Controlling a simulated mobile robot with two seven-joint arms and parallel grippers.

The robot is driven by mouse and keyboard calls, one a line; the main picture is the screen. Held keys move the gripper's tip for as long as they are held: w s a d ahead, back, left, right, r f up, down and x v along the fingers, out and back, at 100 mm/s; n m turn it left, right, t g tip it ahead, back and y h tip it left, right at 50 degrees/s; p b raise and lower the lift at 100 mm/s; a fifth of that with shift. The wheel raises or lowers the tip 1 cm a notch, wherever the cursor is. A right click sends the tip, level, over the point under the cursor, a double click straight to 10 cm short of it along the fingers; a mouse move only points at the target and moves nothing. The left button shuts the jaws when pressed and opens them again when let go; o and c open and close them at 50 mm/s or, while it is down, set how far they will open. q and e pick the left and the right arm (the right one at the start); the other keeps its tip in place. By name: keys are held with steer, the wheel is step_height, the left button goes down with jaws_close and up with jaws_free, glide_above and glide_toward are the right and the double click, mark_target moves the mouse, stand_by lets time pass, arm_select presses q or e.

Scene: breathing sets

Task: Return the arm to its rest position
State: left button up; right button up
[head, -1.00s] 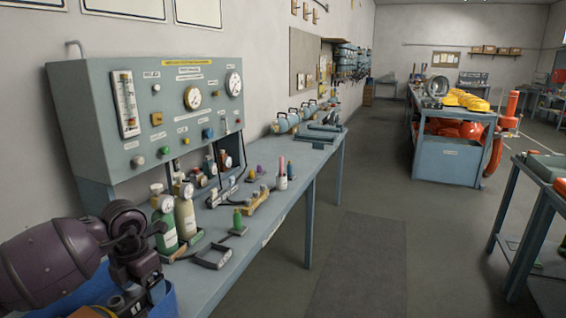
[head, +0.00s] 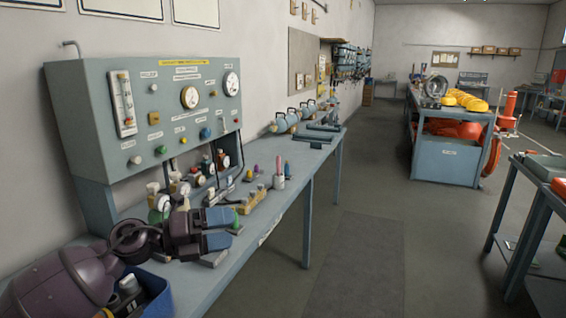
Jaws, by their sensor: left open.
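My left arm (head: 65,283) comes in from the lower left, purple-brown and bent. Its gripper (head: 228,230) is over the near part of the long workbench (head: 233,277), pointing right. Its two blue-grey fingers are apart, with nothing seen between them. The gripper hides most of the green cylinders with gauges (head: 159,205) and part of a dark grey item (head: 214,258) on the bench. Whether the fingers touch anything below cannot be told. My right gripper is not in view.
A gauge panel (head: 110,90) stands along the wall behind the bench. A blue bin (head: 160,293) is at the lower left, under my arm. Small fittings and a pink-white bottle (head: 279,180) stand farther along. Another workbench (head: 450,160) and a side table (head: 545,200) stand right, across open floor.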

arm_select(q)
steer(key=s+a+f+n+t+y, duration=0.2)
steer(key=a+f+n+t+y, duration=0.5)
steer(key=n, duration=0.7)
steer(key=s+a+f+n+t+y, duration=0.1)
steer(key=a+f+n+t+y, duration=0.3)
steer(key=f+n, duration=0.7)
steer(key=s+a+f+n+g+y, duration=0.2)
steer(key=s+f+n, duration=0.3)
steer(key=s+f, duration=0.4)
steer(key=s+a+f+n+g+y, duration=0.2)
steer(key=s+f+n, duration=0.4)
steer(key=s, duration=0.9)
step_height(320, 180, down, 4)
steer(key=shift+a+r+g+y, duration=0.25)
steer(key=shift+a+g+y, duration=0.1)
steer(key=shift+g+y, duration=0.45)
